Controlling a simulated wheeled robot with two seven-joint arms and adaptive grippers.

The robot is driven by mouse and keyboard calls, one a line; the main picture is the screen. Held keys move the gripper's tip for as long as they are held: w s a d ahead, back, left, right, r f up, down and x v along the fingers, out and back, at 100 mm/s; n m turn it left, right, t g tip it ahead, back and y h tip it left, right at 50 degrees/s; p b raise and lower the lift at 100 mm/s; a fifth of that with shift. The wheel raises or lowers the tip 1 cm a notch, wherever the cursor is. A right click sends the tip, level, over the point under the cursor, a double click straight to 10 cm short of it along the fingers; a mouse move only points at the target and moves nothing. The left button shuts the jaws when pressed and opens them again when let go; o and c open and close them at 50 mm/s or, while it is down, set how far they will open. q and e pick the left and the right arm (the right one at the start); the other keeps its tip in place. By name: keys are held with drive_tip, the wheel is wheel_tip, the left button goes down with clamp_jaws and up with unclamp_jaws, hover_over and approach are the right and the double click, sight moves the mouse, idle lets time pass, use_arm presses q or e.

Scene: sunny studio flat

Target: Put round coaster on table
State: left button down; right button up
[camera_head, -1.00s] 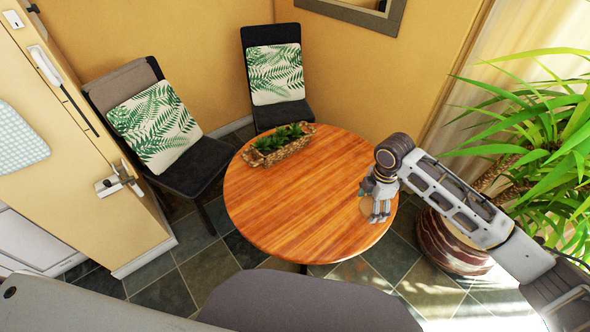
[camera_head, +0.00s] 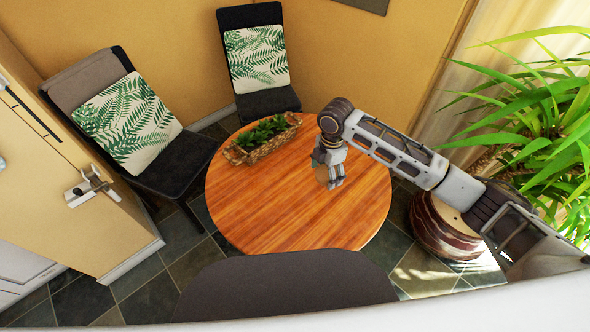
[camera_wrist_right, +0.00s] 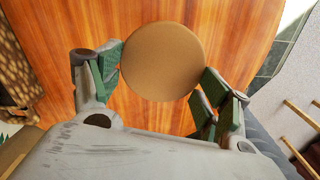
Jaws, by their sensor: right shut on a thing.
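The round coaster (camera_wrist_right: 162,62) is a flat tan disc between the fingers of my right gripper (camera_wrist_right: 160,85) in the right wrist view. In the head view my right gripper (camera_head: 329,180) is over the right part of the round wooden table (camera_head: 270,215), shut on the coaster, which shows there as a small tan patch (camera_head: 321,172). The table also fills the wrist view behind the coaster (camera_wrist_right: 225,30). I cannot tell whether the coaster touches the tabletop. My left gripper is not in view.
A planter with green plants (camera_head: 262,140) stands at the table's back. Two dark chairs with leaf-print cushions (camera_head: 128,122) (camera_head: 256,58) stand behind and left. A dark chair back (camera_head: 285,287) is at the front. A large potted plant (camera_head: 450,225) stands right. The table's front half is clear.

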wheel_tip(320, 180, down, 6)
drive_tip(key=shift+r+b, duration=0.1)
drive_tip(key=shift+b, duration=0.25)
drive_tip(key=shift+f, duration=0.25)
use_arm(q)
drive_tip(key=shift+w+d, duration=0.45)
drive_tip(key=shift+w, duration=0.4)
